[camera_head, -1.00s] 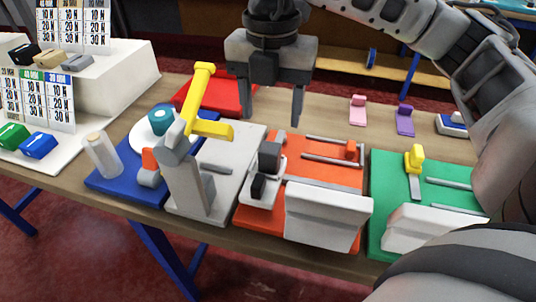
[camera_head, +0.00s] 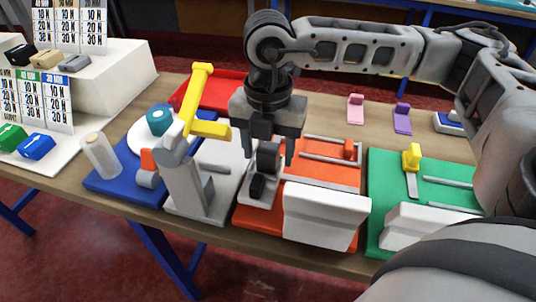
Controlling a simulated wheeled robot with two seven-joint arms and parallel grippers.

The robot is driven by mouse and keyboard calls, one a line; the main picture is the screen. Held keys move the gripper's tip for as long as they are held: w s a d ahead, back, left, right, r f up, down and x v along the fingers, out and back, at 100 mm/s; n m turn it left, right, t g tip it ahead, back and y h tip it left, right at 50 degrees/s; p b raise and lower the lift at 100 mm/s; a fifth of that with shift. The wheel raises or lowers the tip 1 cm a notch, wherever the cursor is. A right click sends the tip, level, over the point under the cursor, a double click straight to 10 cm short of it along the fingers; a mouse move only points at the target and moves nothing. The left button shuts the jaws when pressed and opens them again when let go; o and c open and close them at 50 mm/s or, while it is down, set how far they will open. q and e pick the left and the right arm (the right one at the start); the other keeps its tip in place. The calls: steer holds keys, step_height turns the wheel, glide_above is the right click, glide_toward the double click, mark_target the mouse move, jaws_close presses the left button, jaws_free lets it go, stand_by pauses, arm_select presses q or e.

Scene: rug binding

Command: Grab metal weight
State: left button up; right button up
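My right gripper (camera_head: 268,148) points down over the orange board (camera_head: 315,172). Its two fingers are spread, one on each side of a dark grey block (camera_head: 267,158) on a light grey stand; I cannot tell whether they touch it. A smaller black piece (camera_head: 257,186) sits in front of that block. I cannot tell for sure which thing is the metal weight. A grey block (camera_head: 75,63) lies on the white stepped shelf at the far left, beside a tan block (camera_head: 46,60) and a black block (camera_head: 20,53). My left gripper is out of view.
A yellow-handled grey press (camera_head: 190,160) stands close left of the gripper. A white block (camera_head: 325,215) is at the orange board's front. The green board (camera_head: 380,185) lies to the right. A red tray (camera_head: 215,92) is behind.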

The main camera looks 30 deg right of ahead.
steer(key=c, duration=1)
jaws_close()
steer(key=shift+r, duration=0.1)
